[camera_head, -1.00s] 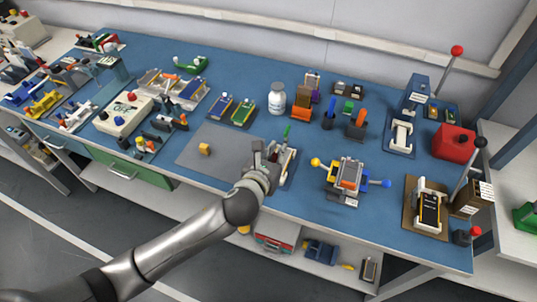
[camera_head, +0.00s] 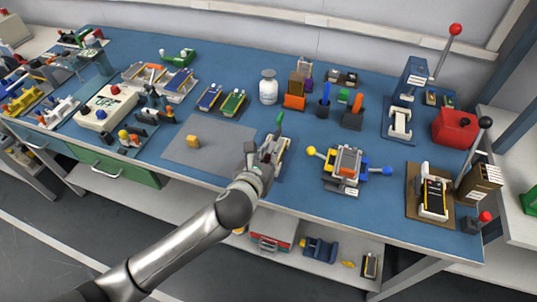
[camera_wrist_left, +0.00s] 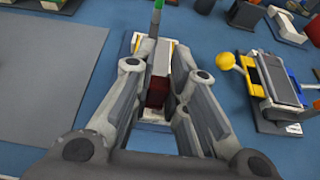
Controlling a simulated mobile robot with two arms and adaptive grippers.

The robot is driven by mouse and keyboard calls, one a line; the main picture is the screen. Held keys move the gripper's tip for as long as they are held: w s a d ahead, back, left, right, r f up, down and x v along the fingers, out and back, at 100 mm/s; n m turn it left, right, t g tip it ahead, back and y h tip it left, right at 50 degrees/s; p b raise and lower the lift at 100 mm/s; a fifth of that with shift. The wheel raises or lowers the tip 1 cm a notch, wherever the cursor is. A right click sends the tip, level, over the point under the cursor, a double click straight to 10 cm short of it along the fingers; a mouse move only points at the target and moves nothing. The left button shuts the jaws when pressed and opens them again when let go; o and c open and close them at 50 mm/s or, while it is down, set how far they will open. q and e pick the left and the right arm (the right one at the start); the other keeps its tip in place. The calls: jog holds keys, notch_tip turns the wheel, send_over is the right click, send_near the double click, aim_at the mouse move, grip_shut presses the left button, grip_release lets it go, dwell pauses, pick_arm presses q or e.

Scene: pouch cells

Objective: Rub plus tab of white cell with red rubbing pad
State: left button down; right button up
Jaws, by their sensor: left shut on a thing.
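My left gripper (camera_head: 264,152) is over a small holder at the front of the bench, right of a grey mat. In the left wrist view its fingers (camera_wrist_left: 160,98) are shut on a dark red block (camera_wrist_left: 158,92), which looks like the red rubbing pad. A pale cell with yellow edge parts (camera_wrist_left: 136,44), apparently the white cell, lies in the holder beneath. A green-tipped lever (camera_wrist_left: 156,18) stands at the holder's far side; its green tip also shows in the head view (camera_head: 280,118). The fingers hide the plus tab and whether the pad touches it. My right gripper is not in view.
A fixture with yellow and blue knobs (camera_head: 346,165) stands close on the right. A white bottle (camera_head: 268,88) and two cells on a dark tray (camera_head: 222,102) stand behind.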

pick_arm(q)
jog(key=shift+f, duration=0.65)
dwell(0.6)
jog(key=shift+d, duration=0.15)
jog(key=shift+s+d, duration=0.3)
jog(key=shift+d, duration=0.35)
jog(key=shift+w+a+p, duration=0.25)
jog(key=shift+a+p, duration=0.5)
jog(key=shift+p, duration=0.1)
jog(key=shift+s+d+p, duration=0.25)
jog(key=shift+d+p, duration=0.05)
jog(key=shift+d, duration=0.45)
jog(key=shift+w+a+p, duration=0.25)
jog(key=shift+a+p, duration=0.35)
jog(key=shift+a, duration=0.2)
jog(key=shift+s+d, duration=0.25)
jog(key=shift+d, duration=0.55)
jog(key=shift+w+a+p, duration=0.15)
jog(key=shift+a+p, duration=0.4)
jog(key=shift+p, duration=0.1)
jog(key=shift+w+a, duration=0.1)
jog(key=shift+a, duration=0.2)
